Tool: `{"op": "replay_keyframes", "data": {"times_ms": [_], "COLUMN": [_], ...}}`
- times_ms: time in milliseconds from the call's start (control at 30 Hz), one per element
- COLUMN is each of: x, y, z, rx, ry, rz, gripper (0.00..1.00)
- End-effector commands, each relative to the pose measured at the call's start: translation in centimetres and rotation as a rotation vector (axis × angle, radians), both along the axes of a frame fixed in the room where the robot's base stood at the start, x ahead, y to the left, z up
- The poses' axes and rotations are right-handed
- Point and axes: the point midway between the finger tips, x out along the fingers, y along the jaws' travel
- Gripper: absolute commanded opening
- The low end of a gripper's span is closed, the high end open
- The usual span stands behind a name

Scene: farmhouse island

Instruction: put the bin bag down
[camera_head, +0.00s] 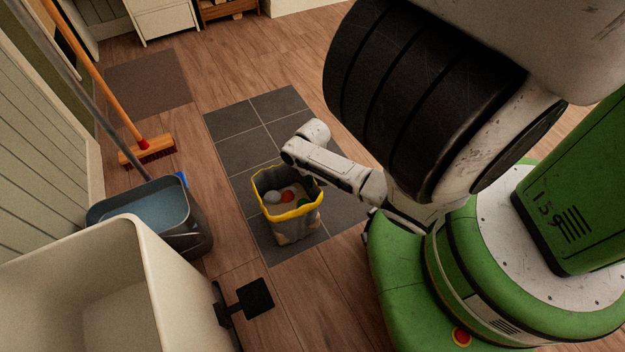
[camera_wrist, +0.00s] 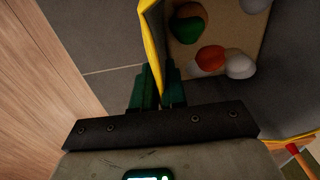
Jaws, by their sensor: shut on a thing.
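The bin bag (camera_head: 291,227) is grey with a yellow rim and stands upright at or just above the dark floor tiles; I cannot tell if its base touches them. Inside it lie several round items, among them a red one (camera_wrist: 211,58), a green one (camera_wrist: 187,30) and white ones. My gripper (camera_wrist: 160,92) is shut on the bag's yellow rim, with its green fingers on both sides of it. In the head view my arm reaches to the rim from the right, and the fingertips are hard to make out.
A grey mop bucket (camera_head: 195,232) and a broom (camera_head: 148,152) stand at the left. A cream bin (camera_head: 140,262) with a black pedal (camera_head: 255,297) is in the lower left.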

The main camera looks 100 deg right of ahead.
Motion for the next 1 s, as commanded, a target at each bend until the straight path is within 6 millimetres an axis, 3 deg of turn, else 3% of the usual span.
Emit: {"op": "replay_keyframes", "data": {"times_ms": [33,67,300,667,1000], "x": [0.0,0.0,0.0,0.0,0.0], "y": [0.0,0.0,0.0,0.0,0.0], "z": [-0.2,-0.1,-0.1,0.9,7.6], "rx": [-0.001,0.000,0.000,-0.001,-0.002], "ry": [-0.001,0.000,0.000,0.000,-0.002], "rz": [0.000,0.000,0.000,0.000,-0.001], "gripper": [0.00,0.15,0.37,0.37,0.37]}}
